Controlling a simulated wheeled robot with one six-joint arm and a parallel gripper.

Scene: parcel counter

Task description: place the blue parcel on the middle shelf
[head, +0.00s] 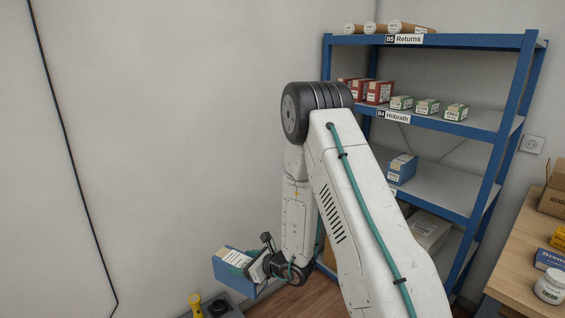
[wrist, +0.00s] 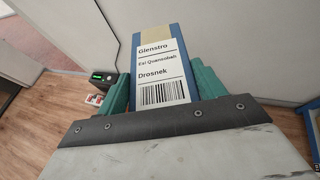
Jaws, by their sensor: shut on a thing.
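The blue parcel (head: 224,270) is in my gripper (head: 242,263), low in front of the wall in the head view. In the wrist view, the parcel (wrist: 143,45) stands between the two green fingers, which close on its sides. Its white label reads Glenstro, a name line and Drosnek above a barcode. The blue shelf rack is to the right of my gripper. Its middle shelf (head: 442,186), below the Hobrath shelf (head: 478,131), holds a blue box (head: 402,168) at its left. My arm hides part of this shelf's front edge and label.
Cardboard tubes (head: 397,27) lie on the top Returns shelf; red and green boxes stand on the Hobrath shelf. A grey box (head: 429,230) is lower down. The middle shelf's right part looks clear. A wooden table (head: 518,283) stands at right. A dark device (wrist: 102,77) is near the floor.

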